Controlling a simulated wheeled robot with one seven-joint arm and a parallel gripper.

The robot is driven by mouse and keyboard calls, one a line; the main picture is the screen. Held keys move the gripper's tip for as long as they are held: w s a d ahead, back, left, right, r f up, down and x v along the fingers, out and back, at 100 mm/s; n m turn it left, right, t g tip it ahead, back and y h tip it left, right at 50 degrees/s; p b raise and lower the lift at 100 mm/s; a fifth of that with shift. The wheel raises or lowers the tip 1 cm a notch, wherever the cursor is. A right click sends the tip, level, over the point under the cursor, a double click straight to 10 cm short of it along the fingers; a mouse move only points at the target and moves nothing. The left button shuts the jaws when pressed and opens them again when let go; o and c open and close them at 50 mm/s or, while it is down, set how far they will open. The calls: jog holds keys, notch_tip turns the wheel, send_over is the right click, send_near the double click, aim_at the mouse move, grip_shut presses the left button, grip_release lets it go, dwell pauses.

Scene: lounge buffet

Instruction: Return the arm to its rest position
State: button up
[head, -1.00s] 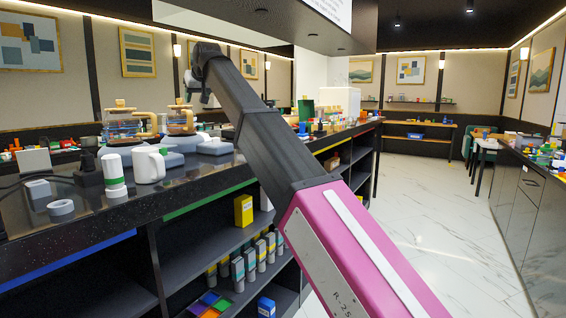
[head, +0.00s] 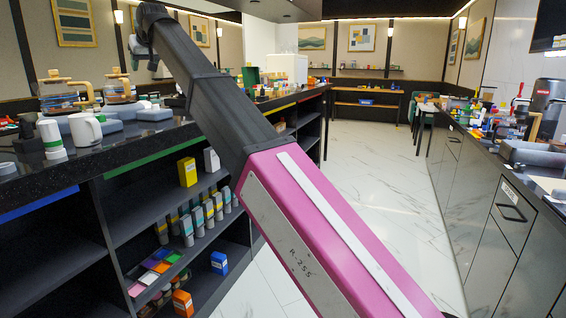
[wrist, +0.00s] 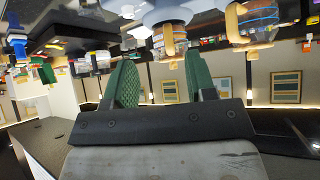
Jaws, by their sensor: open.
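My arm, dark grey with a magenta lower link, stretches up and left across the head view. Its far end is bent at the upper left, over the left counter (head: 110,150). In the wrist view my gripper (wrist: 165,82) shows two green textured fingers standing apart with nothing between them. The wrist picture is upside down, with the counter objects along its top. A glass pot with a wooden handle (wrist: 168,40) shows beyond the fingers, apart from them.
Glass pots (head: 62,95), a white mug (head: 86,129) and a green-banded white cup (head: 52,138) stand on the left counter. Open shelves below hold a yellow box (head: 187,172). A right counter (head: 480,190) has drawers and clutter. The marble floor (head: 375,180) between is clear.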

jog(key=w+d+f+m+h, duration=0.1)
jog(key=w+d+f, duration=0.2)
jog(key=d+f, duration=0.35)
jog(key=w+d+f+h, duration=0.1)
jog(key=w+d+f, duration=0.15)
jog(key=f, duration=0.65)
jog(key=w+d+f+m+h, duration=0.1)
jog(key=w+d+f, duration=0.2)
jog(key=d+f, duration=0.3)
jog(key=d+f+m+g+h, duration=0.1)
jog(key=d+f, duration=0.7)
jog(key=f, duration=0.3)
jog(key=d+f+m+g+h, duration=0.1)
jog(key=d+f, duration=0.7)
jog(key=f, duration=0.2)
jog(key=s+d+f+m+g, duration=0.1)
jog(key=s+d+f, duration=0.2)
jog(key=d+f, duration=0.5)
jog(key=s+d+f+m+g, duration=0.1)
jog(key=s+d+f, duration=0.2)
jog(key=d+f, duration=0.5)
jog(key=s+d+f+m+g+h, duration=0.1)
jog(key=s+d+f+m+g, duration=0.1)
jog(key=s+d+f, duration=1.3)
jog(key=shift+s+d+m+g+h, duration=0.3)
jog(key=shift+s+d+m, duration=0.1)
jog(key=shift+d+m, duration=0.15)
jog(key=shift+f, duration=0.1)
